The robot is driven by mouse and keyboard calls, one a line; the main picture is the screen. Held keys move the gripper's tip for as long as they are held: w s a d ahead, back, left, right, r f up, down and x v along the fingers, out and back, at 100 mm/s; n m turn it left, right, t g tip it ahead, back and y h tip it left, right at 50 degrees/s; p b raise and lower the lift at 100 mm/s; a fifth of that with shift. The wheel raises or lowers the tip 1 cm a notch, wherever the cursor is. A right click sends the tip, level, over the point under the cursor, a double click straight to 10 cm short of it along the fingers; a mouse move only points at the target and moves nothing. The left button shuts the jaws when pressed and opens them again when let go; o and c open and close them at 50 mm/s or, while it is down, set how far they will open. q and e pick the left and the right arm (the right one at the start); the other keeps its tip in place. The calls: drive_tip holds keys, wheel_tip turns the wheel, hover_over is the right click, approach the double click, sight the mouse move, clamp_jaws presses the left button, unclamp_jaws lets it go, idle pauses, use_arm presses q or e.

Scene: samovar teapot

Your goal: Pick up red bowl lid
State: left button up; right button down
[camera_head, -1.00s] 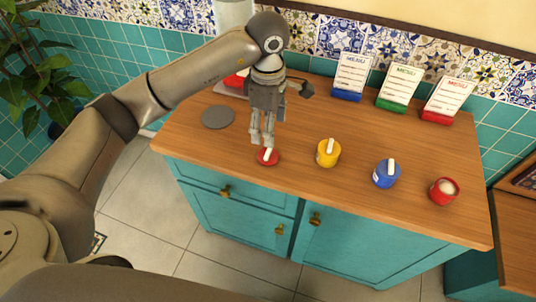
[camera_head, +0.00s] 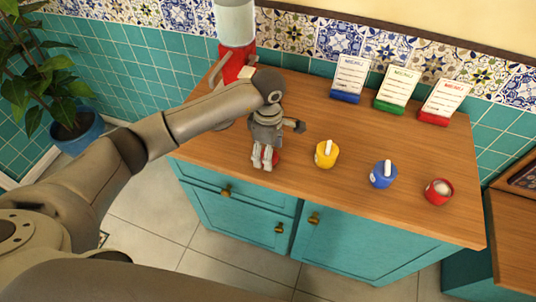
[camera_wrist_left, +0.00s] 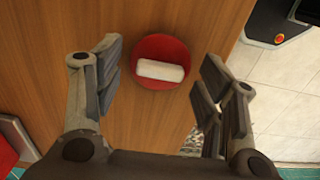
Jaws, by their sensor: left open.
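The red bowl lid (camera_wrist_left: 160,50) lies on the wooden counter, a red disc with a white bar handle (camera_wrist_left: 161,71) on top. In the left wrist view it is between the two fingers of my left gripper (camera_wrist_left: 160,85), which is open and not touching it. In the head view my left gripper (camera_head: 263,164) points down over the lid and hides most of it; only a bit of red (camera_head: 275,158) shows at its right. The red bowl (camera_head: 439,192) stands lidless at the counter's right end with white contents. My right gripper is not in view.
A yellow lidded bowl (camera_head: 327,154) and a blue lidded bowl (camera_head: 383,174) stand right of my left gripper on the counter (camera_head: 340,191). Three menu stands line the back, with blue (camera_head: 345,97), green (camera_head: 390,107) and red (camera_head: 433,118) bases. A red samovar (camera_head: 236,62) stands behind my arm.

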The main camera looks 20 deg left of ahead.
use_arm(q)
drive_tip(key=c, duration=1)
